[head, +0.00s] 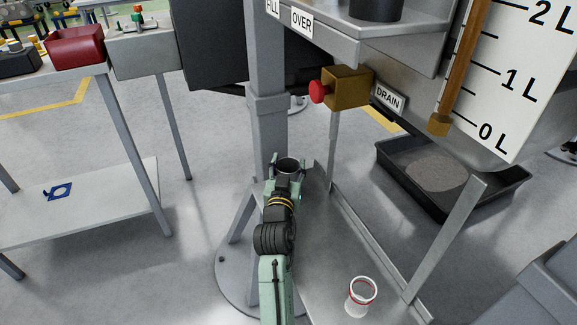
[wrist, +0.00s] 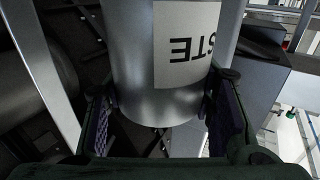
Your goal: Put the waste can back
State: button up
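The waste can (wrist: 135,60) is a smooth metallic grey cylinder with a white label, upside down in the wrist view, on which "STE" is readable. My gripper (wrist: 165,100) has one finger on each side of it, both pads appearing to press its wall. In the head view my gripper (head: 287,178) is at the end of my green arm, beside a grey post. The round dark open top of the can (head: 289,163) shows just beyond the fingers. My arm hides the can's lower part in the head view, so I cannot tell what is under it.
A grey post (head: 267,120) stands close to my gripper. A white cup with red bands (head: 361,297) stands on the low grey plate. A red-knobbed drain valve (head: 345,88) and a shelf (head: 400,35) overhang at right. A black tray (head: 455,205) lies below. A table (head: 100,200) stands left.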

jog(key=o, duration=0.4)
jog(key=shift+r, duration=0.1)
jog(key=shift+r, duration=0.15)
jog(key=s, duration=0.4)
jog(key=s+a+b, duration=0.1)
jog(key=s, duration=0.3)
jog(key=s+b, duration=0.1)
jog(key=s, duration=0.3)
jog(key=shift+a, duration=0.25)
